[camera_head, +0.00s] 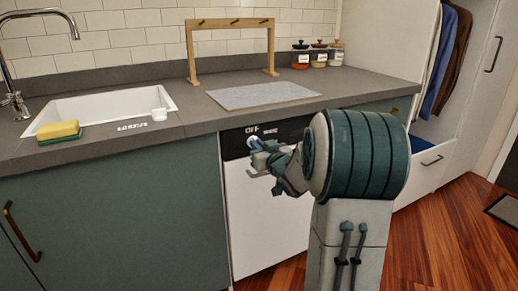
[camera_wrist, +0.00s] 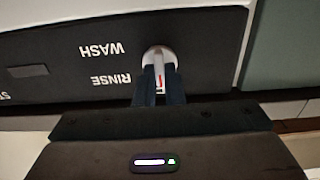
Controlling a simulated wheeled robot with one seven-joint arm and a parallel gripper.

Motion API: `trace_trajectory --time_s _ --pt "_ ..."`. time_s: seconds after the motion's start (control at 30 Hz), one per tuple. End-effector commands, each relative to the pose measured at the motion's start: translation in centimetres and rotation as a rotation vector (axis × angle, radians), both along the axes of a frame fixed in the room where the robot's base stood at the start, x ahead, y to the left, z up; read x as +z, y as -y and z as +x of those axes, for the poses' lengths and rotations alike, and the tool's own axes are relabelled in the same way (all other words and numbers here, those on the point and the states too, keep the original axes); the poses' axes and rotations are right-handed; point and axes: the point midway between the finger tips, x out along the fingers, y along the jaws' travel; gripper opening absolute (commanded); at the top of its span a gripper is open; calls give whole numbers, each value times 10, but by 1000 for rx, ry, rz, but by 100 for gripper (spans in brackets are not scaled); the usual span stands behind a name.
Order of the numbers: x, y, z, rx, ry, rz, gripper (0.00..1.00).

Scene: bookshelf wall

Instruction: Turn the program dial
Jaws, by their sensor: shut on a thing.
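The white program dial (camera_wrist: 158,57), with a small red mark, sits on the dishwasher's black control panel (camera_wrist: 65,65) in the wrist view. My gripper (camera_wrist: 159,84) is shut on the dial, its dark fingers on either side of the knob. The labels WASH and RINSE appear upside down to the left of it. In the head view my gripper (camera_head: 258,147) reaches the black panel, just below the word OFF, on the white-fronted dishwasher (camera_head: 262,220). There the dial is mostly hidden by my gripper.
The grey countertop (camera_head: 190,122) runs above the dishwasher and bears a grey mat (camera_head: 262,95), a wooden rack (camera_head: 191,55) and several jars. A sink (camera_head: 95,105) with a yellow sponge (camera_head: 58,130) is at left. An open drawer (camera_head: 432,165) stands at right.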

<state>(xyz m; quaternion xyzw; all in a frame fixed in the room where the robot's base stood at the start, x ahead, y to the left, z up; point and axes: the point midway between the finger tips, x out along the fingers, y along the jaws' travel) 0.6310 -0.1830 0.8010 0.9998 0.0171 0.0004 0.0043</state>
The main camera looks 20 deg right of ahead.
Motion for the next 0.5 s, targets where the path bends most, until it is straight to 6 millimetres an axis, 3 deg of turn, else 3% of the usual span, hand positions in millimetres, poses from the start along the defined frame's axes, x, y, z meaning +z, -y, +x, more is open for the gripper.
trace_trajectory --time_s 0.4,0.43,0.5 --pt "-1 0 0 0 -2 -8 0" --pt "-1 0 0 0 -2 -8 17" --pt "-1 0 0 0 -2 -8 31"
